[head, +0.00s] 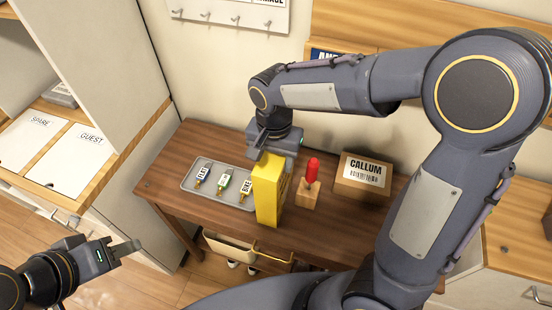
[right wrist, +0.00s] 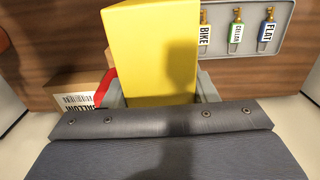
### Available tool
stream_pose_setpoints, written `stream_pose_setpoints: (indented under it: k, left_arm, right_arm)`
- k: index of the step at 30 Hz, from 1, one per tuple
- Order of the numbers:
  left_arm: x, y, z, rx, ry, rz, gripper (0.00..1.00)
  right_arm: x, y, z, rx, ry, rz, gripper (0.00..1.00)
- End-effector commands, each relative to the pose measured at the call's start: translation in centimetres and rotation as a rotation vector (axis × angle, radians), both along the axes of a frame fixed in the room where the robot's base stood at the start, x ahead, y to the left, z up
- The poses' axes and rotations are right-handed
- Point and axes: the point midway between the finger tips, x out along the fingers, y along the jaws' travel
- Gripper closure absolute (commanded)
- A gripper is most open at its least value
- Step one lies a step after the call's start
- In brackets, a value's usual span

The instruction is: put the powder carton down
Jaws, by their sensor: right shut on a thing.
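The yellow powder carton (head: 268,195) is upright over the wooden table, between the grey tray and a red-handled tool. It also fills the upper middle of the right wrist view (right wrist: 150,50). My right gripper (head: 267,153) is shut on the carton's upper part, with a finger on each side in the right wrist view (right wrist: 162,90). I cannot tell whether the carton's base touches the table. My left gripper (head: 125,248) is at the lower left, away from the table and holding nothing visible; its finger gap is unclear.
The grey tray (head: 185,182) holds tagged keys close left of the carton. The red-handled tool (head: 313,170) stands in a wooden block on the right, beside a CALLUM box (head: 362,175). The table (head: 165,170) has bare wood at its left end. A wall hook rack (head: 235,14) hangs behind.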

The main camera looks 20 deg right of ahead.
Motion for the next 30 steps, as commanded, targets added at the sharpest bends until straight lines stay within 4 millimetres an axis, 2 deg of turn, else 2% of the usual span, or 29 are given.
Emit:
stream_pose_setpoints:
  k: [7,8,12,20,24,26,30]
  left_arm:
    - [0.0,0.0,-0.1,0.0,-0.001,0.0,0.64]
    - [0.0,0.0,-0.1,0.0,-0.001,0.0,0.64]
    - [0.0,0.0,-0.1,0.0,0.0,0.0,0.64]
    - [0.0,0.0,0.0,0.0,0.0,0.0,0.64]
    - [0.0,0.0,0.2,0.0,0.0,0.0,0.64]
    - [0.0,0.0,0.1,0.0,0.0,0.0,0.64]
    - [0.0,0.0,0.1,0.0,0.0,0.0,0.64]
  right_arm:
    - [0.1,0.0,-0.1,0.001,-0.003,0.0,1.0]
    - [0.0,0.0,-0.2,0.0,0.0,0.0,0.46]
    - [0.0,0.0,-0.2,0.0,0.0,0.0,0.28]
    - [0.0,0.0,-0.1,0.0,0.0,0.0,0.26]
    - [0.1,0.0,0.6,0.001,-0.003,0.0,0.26]
    - [0.1,0.0,1.3,0.002,-0.004,0.001,0.26]
    - [0.2,0.0,4.1,0.004,-0.007,0.0,0.26]
